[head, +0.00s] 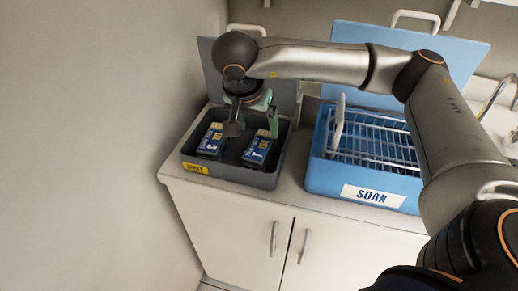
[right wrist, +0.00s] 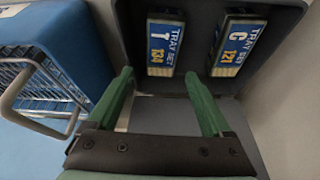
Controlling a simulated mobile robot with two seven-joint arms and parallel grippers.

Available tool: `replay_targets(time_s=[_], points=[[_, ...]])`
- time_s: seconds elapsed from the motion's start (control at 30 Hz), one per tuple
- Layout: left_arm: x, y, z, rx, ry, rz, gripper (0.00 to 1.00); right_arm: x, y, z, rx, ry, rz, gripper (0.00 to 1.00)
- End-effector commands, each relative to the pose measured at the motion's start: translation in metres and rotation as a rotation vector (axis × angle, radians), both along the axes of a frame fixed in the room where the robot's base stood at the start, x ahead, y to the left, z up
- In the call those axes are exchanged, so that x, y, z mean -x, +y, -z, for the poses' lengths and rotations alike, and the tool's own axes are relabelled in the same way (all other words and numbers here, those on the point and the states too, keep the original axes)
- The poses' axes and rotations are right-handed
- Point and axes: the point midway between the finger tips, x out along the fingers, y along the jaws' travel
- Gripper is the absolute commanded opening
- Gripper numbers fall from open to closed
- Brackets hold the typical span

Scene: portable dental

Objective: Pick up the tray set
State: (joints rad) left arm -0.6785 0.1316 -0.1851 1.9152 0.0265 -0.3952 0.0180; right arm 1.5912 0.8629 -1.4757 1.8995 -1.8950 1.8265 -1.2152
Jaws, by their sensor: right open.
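Two tray sets with blue and yellow labels lie in the open grey bin (head: 262,180). The left tray set (head: 211,141) reads as C 121 in the right wrist view (right wrist: 237,46). The right tray set (head: 257,149) reads as T 134 in the right wrist view (right wrist: 164,48). My right gripper (head: 250,115) is over the bin, pointing down, with green fingers apart and nothing between them. In the right wrist view its fingers (right wrist: 165,103) are short of both tray sets. My left gripper is not in view.
A blue SOAK bin (head: 320,172) with a wire rack (head: 375,140) stands right of the grey bin, its blue lid (head: 460,55) raised behind. The grey bin has a yellow label (head: 195,168) and a raised lid. A wall closes the left side; a tap (head: 497,92) is at far right.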

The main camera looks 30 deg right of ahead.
Motion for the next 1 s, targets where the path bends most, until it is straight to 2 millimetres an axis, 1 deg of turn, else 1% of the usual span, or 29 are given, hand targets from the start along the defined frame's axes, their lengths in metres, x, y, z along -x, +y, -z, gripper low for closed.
replay_targets(time_s=[0.03, 0.13, 0.2, 0.43, 0.6, 0.7, 0.8, 1.0], points=[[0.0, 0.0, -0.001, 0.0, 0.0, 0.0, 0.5, -0.002, -0.004, 0.01, -0.002, 0.005, 0.003, 0.84], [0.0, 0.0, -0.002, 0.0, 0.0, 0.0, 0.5, -0.005, -0.009, 0.026, -0.002, 0.004, 0.002, 0.84], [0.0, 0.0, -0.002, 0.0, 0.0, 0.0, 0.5, -0.008, -0.011, 0.034, -0.002, 0.003, 0.002, 0.84], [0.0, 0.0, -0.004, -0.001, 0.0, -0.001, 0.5, -0.011, -0.014, 0.051, -0.004, 0.004, 0.0, 0.84], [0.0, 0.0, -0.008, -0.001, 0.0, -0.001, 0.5, -0.016, -0.018, 0.077, -0.004, 0.005, 0.002, 0.84], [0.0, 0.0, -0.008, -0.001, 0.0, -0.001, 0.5, -0.019, -0.022, 0.088, -0.004, 0.003, 0.001, 0.84], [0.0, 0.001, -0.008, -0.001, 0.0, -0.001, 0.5, -0.02, -0.023, 0.093, -0.005, 0.001, 0.0, 0.84], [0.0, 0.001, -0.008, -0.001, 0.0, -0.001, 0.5, -0.021, -0.023, 0.093, -0.006, 0.001, -0.001, 0.84]])
